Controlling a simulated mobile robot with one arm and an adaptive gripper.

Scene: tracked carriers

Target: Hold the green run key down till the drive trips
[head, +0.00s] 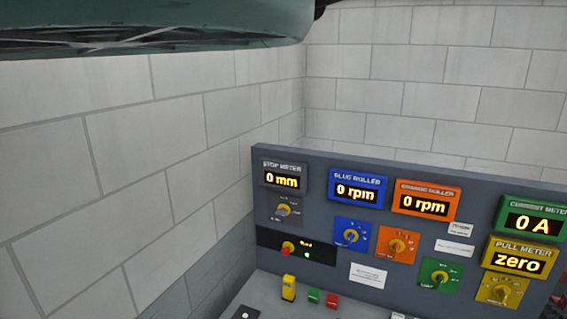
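A small green key (314,296) sits on the grey desk at the foot of the control panel, and a red key (332,301) is just to its right. The blue roller display (356,189) and the orange roller display (426,201) both read 0 rpm. The green-framed current meter (533,221) reads 0 A. The pull meter (518,260) reads zero, and the stop meter (283,178) reads 0 mm. A black strip (296,246) carries a red knob and a small lit green lamp. My gripper is not in view.
A yellow upright block (289,288) stands left of the green key. Rotary knobs sit below the displays on blue (354,236), orange (398,243), green (439,275) and yellow (501,292) plates. Pale block walls (150,130) close in behind and to the left.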

